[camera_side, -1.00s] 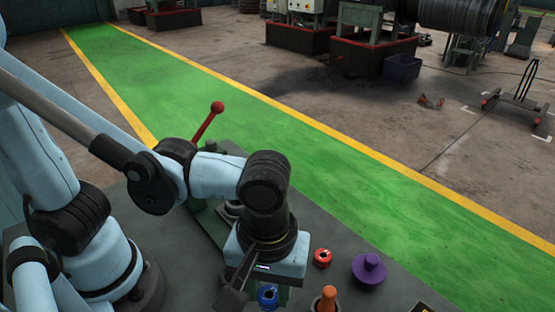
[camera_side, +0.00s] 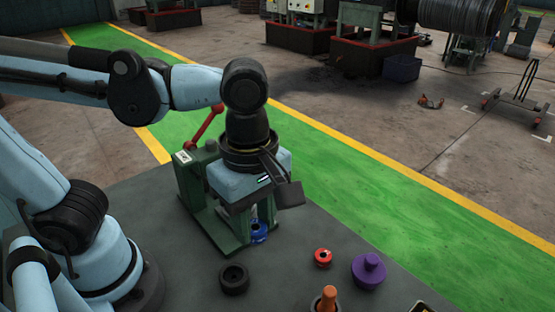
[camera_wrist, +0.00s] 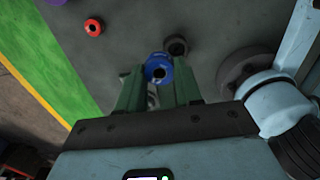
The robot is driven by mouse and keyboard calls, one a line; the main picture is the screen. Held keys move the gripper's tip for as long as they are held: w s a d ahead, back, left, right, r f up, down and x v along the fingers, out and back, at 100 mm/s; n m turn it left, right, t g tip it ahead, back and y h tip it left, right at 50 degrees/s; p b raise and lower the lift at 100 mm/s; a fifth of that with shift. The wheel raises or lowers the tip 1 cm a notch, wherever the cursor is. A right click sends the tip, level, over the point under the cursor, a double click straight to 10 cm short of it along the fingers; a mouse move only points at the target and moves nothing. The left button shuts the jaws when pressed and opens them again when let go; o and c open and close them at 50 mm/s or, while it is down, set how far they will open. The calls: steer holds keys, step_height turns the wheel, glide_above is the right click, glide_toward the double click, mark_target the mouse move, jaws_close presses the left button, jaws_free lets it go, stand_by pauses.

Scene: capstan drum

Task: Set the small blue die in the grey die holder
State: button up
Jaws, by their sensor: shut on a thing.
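The small blue die (camera_wrist: 158,60), a ring with a hole, is held between the two green fingers of my gripper (camera_wrist: 159,72). In the side view my gripper (camera_side: 250,222) points down, with the blue die (camera_side: 259,234) low at its fingertips. It is in front of a green stand (camera_side: 186,187) with a red-knobbed lever. A bit of grey metal (camera_wrist: 152,98) shows between the fingers in the wrist view; it may be part of the grey die holder, which I cannot make out clearly. Whether the die touches anything below is hidden.
A dark ring (camera_side: 234,280) lies on the grey bench top, also in the wrist view (camera_wrist: 176,46). A red ring (camera_side: 323,258), a purple knobbed piece (camera_side: 369,270) and an orange-handled tool (camera_side: 327,299) stand to the right. Bench between them is clear.

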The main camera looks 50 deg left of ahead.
steer(key=a+n, duration=0.2)
steer(key=w+a+r+n, duration=0.1)
steer(key=a+n, duration=0.1)
steer(key=w+a+r+n, duration=0.1)
steer(key=a+n, duration=0.1)
steer(key=shift+w+a, duration=0.1)
steer(key=shift+a, duration=0.1)
jaws_close()
steer(key=w+a+f, duration=0.1)
steer(key=a+f, duration=0.1)
steer(key=a, duration=0.1)
steer(key=w+a+f, duration=0.2)
steer(key=a, duration=0.2)
steer(key=w+a+f, duration=0.1)
steer(key=a+f, duration=0.1)
steer(key=a, duration=0.1)
steer(key=shift+w+a+f, duration=0.3)
steer(key=shift+w, duration=0.05)
steer(key=shift+w+a+f, duration=0.1)
steer(key=shift+f, duration=2)
steer(key=shift+f, duration=0.6)
steer(key=o, duration=1.1)
jaws_free()
steer(key=shift+r, duration=0.15)
